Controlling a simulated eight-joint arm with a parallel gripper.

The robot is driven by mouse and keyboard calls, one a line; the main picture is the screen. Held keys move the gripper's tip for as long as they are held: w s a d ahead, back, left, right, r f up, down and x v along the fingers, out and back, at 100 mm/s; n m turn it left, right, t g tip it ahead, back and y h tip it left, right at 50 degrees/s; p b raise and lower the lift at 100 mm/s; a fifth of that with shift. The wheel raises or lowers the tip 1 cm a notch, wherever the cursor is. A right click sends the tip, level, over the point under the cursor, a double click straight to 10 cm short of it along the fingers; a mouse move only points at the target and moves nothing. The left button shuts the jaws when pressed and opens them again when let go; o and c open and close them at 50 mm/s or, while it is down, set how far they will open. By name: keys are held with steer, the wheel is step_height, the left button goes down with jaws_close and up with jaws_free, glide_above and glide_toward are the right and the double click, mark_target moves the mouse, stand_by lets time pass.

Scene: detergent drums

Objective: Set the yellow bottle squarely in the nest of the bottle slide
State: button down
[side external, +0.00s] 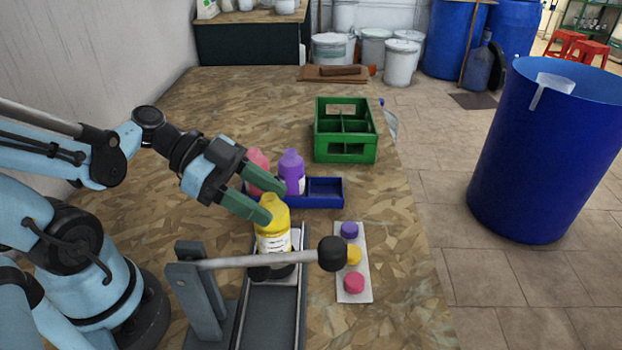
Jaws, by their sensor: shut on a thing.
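The yellow bottle (272,227) with a white label is at the far end of the grey bottle slide (270,318). It looks nearly upright. The slide's lever bar (262,261) crosses in front of its lower part, so I cannot tell whether its base sits squarely in the nest. My gripper (272,203) reaches in from the upper left, its green fingers shut on the yellow bottle at its neck.
A blue tray (325,190) behind holds a purple bottle (291,172) and a pink bottle (258,168). A green crate (345,152) stands farther back. A white strip (354,297) with purple, yellow and pink caps lies right of the slide. The lever's black knob (332,253) juts out.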

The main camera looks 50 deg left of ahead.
steer(key=shift+f, duration=0.65)
stand_by(0.5)
steer(key=shift+f, duration=0.9)
steer(key=shift+f, duration=0.1)
steer(key=shift+c, duration=1.7)
jaws_free()
steer(key=shift+a, duration=0.1)
steer(key=v, duration=1.2)
